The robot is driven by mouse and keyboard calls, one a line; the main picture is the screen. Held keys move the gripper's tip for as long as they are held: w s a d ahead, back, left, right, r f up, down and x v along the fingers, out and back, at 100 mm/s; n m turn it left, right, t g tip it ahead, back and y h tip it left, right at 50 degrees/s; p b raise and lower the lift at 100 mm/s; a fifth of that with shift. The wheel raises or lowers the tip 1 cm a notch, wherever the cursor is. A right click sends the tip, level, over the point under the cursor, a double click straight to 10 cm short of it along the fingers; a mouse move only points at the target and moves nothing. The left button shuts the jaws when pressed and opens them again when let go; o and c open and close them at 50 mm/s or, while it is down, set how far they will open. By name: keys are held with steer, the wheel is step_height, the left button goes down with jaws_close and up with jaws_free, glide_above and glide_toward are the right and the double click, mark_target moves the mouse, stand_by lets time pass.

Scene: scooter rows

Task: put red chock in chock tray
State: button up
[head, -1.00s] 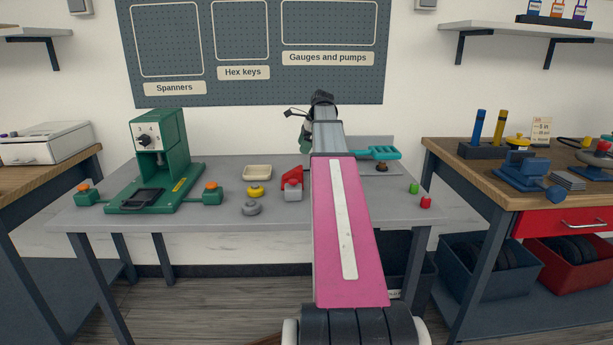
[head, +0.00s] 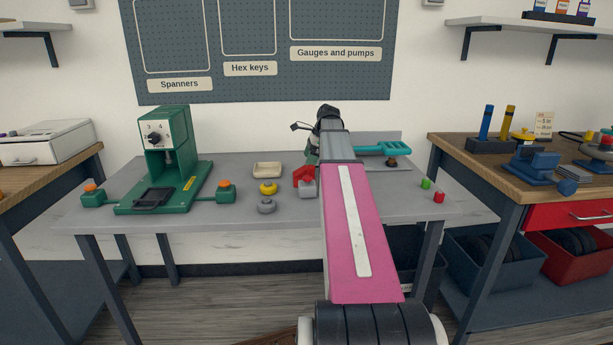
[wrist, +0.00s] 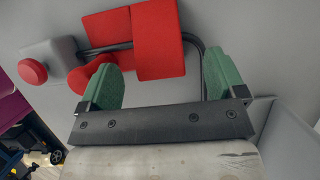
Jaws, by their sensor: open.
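A red block (wrist: 157,40) that looks like the red chock lies ahead of and partly between my fingers in the wrist view, on a grey surface. In the head view it shows as a red shape (head: 302,174) on the grey table, just left of my arm. My gripper (wrist: 162,66) is open, with its green fingers apart. In the head view my gripper (head: 312,157) is mostly hidden behind my pink arm. I cannot tell whether a finger touches the block. A cream tray (head: 267,170) stands left of the block; I cannot tell whether it is the chock tray.
A grey box with a red button (wrist: 45,62) and a black cable lie beside the block. A grey wall (wrist: 287,125) stands right of my gripper.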

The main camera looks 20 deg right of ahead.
steer(key=x, duration=0.4)
steer(key=shift+s, duration=0.15)
steer(key=c, duration=1.3)
step_height(320, 180, up, 10)
